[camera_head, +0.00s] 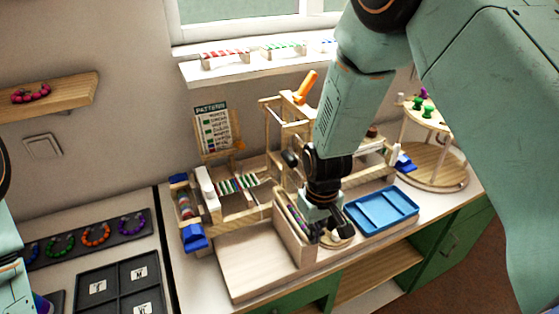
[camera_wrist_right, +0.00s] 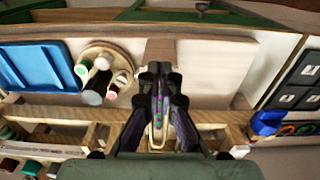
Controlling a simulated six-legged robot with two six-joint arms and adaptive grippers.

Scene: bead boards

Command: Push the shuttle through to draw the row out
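The wooden loom (camera_head: 245,205) stands on the bench, with a short band of red, green, white and dark bead rows (camera_head: 238,184) across its frame. A narrow wooden box (camera_head: 297,250) stands at its front. A slim shuttle-like piece with green and pink dots (camera_wrist_right: 158,108) lies in the box, below my right gripper. My right gripper (camera_head: 335,232) points down at the box's right side; its dark fingertips (camera_wrist_right: 160,78) sit close together over the box in the wrist view. Whether they grip the dotted piece is unclear. My left gripper is not visible.
A blue tray (camera_head: 382,211) lies right of the box, and a round holder with several spools (camera_wrist_right: 104,75) is beside it. A pattern card (camera_head: 213,128) stands behind the loom. A pale board (camera_head: 250,262) gives free room in front. A dark sorting tray (camera_head: 120,283) is at left.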

